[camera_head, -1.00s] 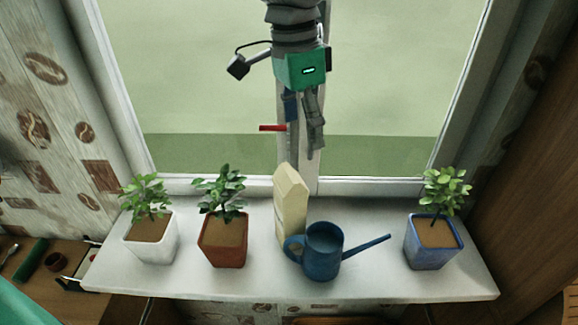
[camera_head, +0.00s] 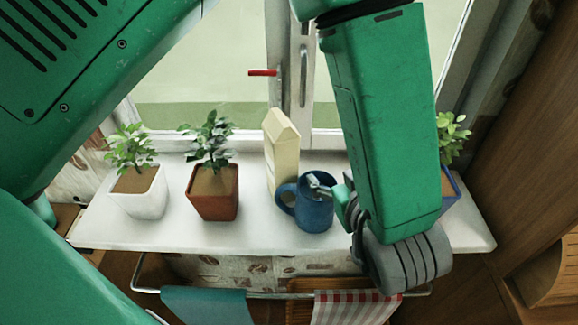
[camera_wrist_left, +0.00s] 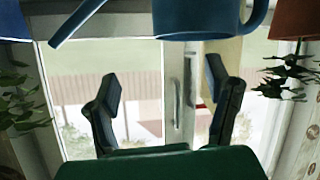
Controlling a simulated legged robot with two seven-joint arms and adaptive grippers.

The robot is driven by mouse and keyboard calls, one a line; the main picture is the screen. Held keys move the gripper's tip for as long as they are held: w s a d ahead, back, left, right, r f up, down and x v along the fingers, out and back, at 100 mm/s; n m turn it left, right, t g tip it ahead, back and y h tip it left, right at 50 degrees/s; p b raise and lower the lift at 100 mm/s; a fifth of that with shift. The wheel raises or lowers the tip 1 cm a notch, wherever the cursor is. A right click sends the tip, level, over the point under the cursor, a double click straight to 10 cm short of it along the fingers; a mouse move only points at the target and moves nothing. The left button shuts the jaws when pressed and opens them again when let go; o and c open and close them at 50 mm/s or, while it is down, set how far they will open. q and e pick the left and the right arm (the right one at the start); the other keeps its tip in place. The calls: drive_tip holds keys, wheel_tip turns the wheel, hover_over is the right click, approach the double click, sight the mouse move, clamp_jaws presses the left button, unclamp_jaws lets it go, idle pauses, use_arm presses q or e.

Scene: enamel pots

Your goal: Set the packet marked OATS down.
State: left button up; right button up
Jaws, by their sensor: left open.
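The packet is a cream carton with a slanted top (camera_head: 282,150). It stands upright on the white windowsill (camera_head: 265,228), just behind and left of the blue watering can (camera_head: 315,212); no marking is readable. In the left wrist view, which is upside down, part of the packet shows behind the can (camera_wrist_left: 195,22). My left gripper is open with nothing between its fingers (camera_wrist_left: 163,78), in front of the can and apart from the packet. In the head view my left forearm hides most of this gripper and the can's spout. My right gripper is not in view.
A white pot (camera_head: 139,192) and a brown pot (camera_head: 212,194) with plants stand left of the packet. A blue pot (camera_head: 450,190) is partly hidden at right. The front sill strip is bare. Towels hang on a rail below (camera_head: 205,305).

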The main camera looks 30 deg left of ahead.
sight(287, 152)
use_arm(q)
drive_tip(key=s+a+r+y, duration=0.2)
drive_tip(key=s+y, duration=0.2)
drive_tip(key=s, duration=0.2)
drive_tip(key=x, duration=0.8)
drive_tip(key=shift+s+a+r, duration=0.25)
drive_tip(key=shift+a, duration=0.25)
drive_tip(key=shift+w+a, duration=0.2)
drive_tip(key=shift+a, duration=0.1)
drive_tip(key=x, duration=0.1)
drive_tip(key=p+x, duration=0.1)
drive_tip(key=x, duration=0.1)
drive_tip(key=shift+w+r, duration=0.3)
drive_tip(key=shift+w, duration=0.1)
drive_tip(key=shift+a+f, duration=0.1)
drive_tip(key=shift+a, duration=0.35)
drive_tip(key=c, duration=1.3)
clamp_jaws()
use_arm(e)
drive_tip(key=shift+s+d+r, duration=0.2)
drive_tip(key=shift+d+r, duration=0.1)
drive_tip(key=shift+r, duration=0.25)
